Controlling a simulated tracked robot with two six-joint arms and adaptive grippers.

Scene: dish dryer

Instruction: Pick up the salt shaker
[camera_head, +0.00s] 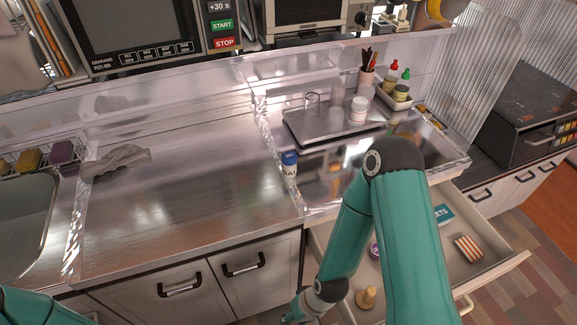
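The salt shaker (289,167) is a small white container with a blue cap and dark lettering. My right arm comes in from the bottom right and bends down over the open drawer. Its wrist is near the bottom edge, below and apart from the shaker, and its gripper fingers are not visible. Only a piece of my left arm shows at the bottom left corner. My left gripper is out of view.
A flat metal tray (300,128) with a white jar (359,108) lies behind the shaker. A grey cloth (118,160) and a sink (25,230) are at left. An open drawer (490,262) holds several small items. The counter left of the shaker is clear.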

